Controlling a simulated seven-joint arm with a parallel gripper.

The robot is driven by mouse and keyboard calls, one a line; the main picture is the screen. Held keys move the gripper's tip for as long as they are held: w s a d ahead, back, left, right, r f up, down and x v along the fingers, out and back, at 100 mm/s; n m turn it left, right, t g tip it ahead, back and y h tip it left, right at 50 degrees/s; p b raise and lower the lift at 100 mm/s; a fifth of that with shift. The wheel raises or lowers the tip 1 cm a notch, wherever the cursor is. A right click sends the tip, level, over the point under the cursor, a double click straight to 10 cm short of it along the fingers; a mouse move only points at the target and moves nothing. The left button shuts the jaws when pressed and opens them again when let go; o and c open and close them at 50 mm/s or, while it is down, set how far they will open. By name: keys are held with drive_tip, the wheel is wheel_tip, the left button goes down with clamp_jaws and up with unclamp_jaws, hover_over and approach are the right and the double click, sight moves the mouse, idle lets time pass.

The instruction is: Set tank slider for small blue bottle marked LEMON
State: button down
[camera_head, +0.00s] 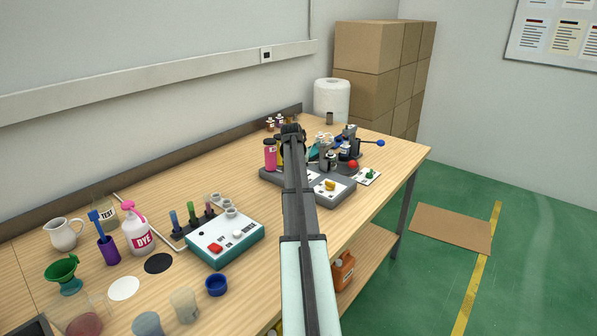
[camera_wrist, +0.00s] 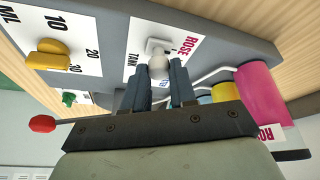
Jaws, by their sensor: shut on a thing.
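The tank slider is a white knob (camera_wrist: 159,67) on a white card (camera_wrist: 143,35) printed TANK and ROSE, in the wrist view. My gripper (camera_wrist: 169,75) is shut on this knob. The knob stands close beside the word ROSE; my fingers cover the rest of the card, so I cannot tell its exact setting. A scrap of blue print shows between the fingers. In the head view my arm hides the slider and the fingertips.
A yellow knob (camera_wrist: 48,55) sits on the ML card, with a green knob (camera_wrist: 69,98) and a red knob (camera_wrist: 42,124) nearby. A pink tank (camera_wrist: 263,92), marked ROSE, and a yellow tank (camera_wrist: 224,92) stand beside my gripper. A teal-sided box (camera_head: 222,240) stands left of my arm.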

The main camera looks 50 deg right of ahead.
drive_tip(key=d, duration=0.3)
drive_tip(key=shift+d, duration=0.3)
drive_tip(key=shift+a, duration=0.1)
drive_tip(key=c, duration=0.9)
unclamp_jaws()
drive_tip(key=shift+c, duration=0.2)
drive_tip(key=shift+r, duration=0.1)
drive_tip(key=v, duration=1.3)
drive_tip(key=shift+a+r, duration=0.2)
drive_tip(key=shift+r, duration=0.1)
